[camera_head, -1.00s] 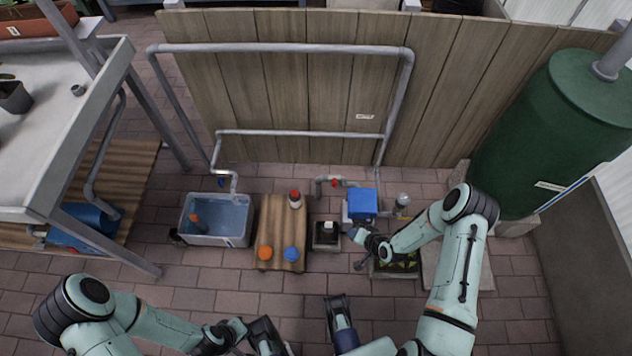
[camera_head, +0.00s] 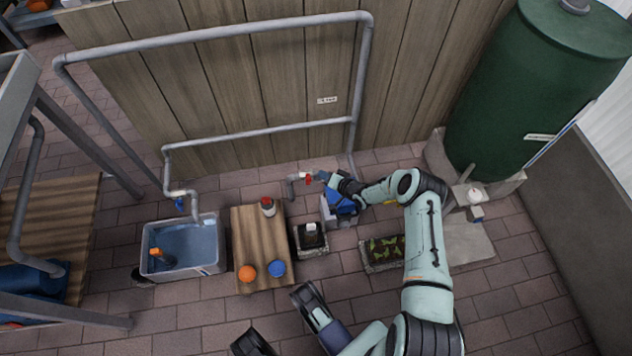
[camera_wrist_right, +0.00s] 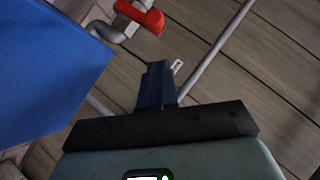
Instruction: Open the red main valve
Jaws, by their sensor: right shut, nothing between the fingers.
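The red valve handle (camera_head: 308,178) sits on a short grey pipe near the foot of the wooden fence. In the right wrist view the red handle (camera_wrist_right: 143,18) is at the top, on a metal fitting, just beyond my fingertips. My right gripper (camera_head: 324,177) is shut and empty, just right of the handle in the head view; I cannot tell if they touch. Its dark blue fingers (camera_wrist_right: 155,80) show closed together in the wrist view.
A blue-topped box (camera_head: 343,206) stands under my right wrist and fills the left of the wrist view (camera_wrist_right: 45,70). Grey pipes (camera_head: 250,135) run along the fence. A water tub (camera_head: 215,250), wooden board (camera_head: 258,228) and planter (camera_head: 372,268) stand nearby. A green tank (camera_head: 530,90) is at right.

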